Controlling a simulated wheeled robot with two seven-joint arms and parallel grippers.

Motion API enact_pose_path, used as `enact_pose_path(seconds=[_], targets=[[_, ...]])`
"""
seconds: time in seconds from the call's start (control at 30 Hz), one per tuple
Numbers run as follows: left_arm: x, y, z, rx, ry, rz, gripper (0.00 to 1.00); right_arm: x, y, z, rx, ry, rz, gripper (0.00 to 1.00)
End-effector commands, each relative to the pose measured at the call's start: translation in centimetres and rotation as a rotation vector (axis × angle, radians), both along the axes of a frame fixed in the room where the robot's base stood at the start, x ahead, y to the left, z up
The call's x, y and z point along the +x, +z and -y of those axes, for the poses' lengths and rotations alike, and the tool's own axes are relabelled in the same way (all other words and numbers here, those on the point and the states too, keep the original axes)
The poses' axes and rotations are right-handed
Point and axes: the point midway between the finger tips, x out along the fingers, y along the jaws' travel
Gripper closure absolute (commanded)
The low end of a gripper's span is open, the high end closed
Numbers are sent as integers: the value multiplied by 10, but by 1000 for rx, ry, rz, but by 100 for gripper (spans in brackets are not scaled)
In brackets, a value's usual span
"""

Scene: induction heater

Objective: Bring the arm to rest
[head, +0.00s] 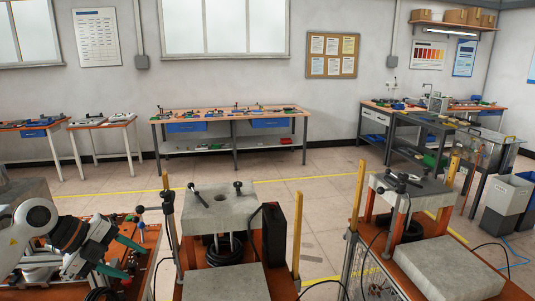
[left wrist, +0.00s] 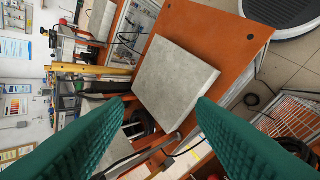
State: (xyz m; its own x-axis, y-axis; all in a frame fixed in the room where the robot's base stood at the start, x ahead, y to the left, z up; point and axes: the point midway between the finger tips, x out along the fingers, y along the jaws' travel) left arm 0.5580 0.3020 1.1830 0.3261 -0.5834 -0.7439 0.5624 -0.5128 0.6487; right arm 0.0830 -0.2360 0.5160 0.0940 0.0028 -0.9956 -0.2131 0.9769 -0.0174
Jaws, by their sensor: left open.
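My left arm comes in at the lower left of the head view. Its left gripper (head: 137,264) has green fingers that stand apart with nothing between them, above a low orange-topped bench (head: 150,236). In the left wrist view the left gripper (left wrist: 160,102) is also open, with a finger at each lower side. Beyond the fingers, that view shows a flat grey slab (left wrist: 177,78) on an orange surface (left wrist: 200,28). The slab is apart from the fingers as far as I can tell. My right gripper is in neither view.
An induction heater stand with a thick grey top (head: 218,208) is just right of the left gripper. A similar stand (head: 408,183) is farther right. Grey slabs (head: 222,284) and (head: 430,268) lie in front. A long workbench (head: 230,112) is at the back wall; open floor (head: 320,185) lies between.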

Motion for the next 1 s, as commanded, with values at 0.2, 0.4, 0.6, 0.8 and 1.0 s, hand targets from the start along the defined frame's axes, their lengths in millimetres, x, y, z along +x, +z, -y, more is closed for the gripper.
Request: enact_pose_path(seconds=[0.2,0.4,0.6,0.8,1.0], targets=[[-9,12,136,-572,-82,273,49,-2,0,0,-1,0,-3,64],[-16,40,163,-1043,222,428,49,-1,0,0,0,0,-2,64],[-20,8,120,-1269,797,404,49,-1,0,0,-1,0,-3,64],[-67,-95,75,-1161,1438,148,49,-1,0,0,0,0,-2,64],[-154,-185,68,-857,1824,-203,49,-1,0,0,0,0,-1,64]])
